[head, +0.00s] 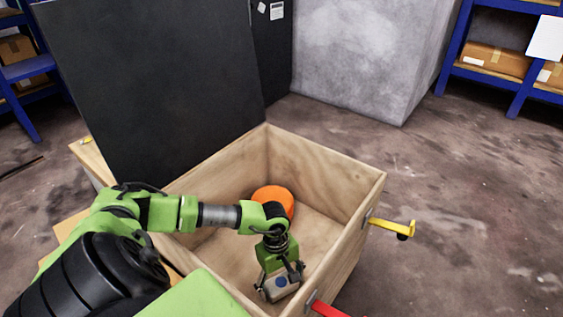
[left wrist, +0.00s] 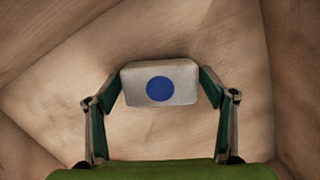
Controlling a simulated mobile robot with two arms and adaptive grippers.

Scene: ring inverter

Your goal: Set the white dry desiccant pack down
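The white desiccant pack (left wrist: 131,83) has a blue round spot and sits between the two fingers of my left gripper (left wrist: 160,84). The fingers touch it at both ends. In the head view my left gripper (head: 280,282) reaches down inside the wooden crate (head: 325,172), holding the pack (head: 270,291) near the crate floor. I cannot tell whether the pack touches the floor. My right gripper is not in view.
An orange round object (head: 274,196) lies in the crate, partly behind my left arm. A yellow latch (head: 392,227) and a red handle (head: 325,308) stick out from the crate's right side. A large black panel (head: 155,80) stands behind it.

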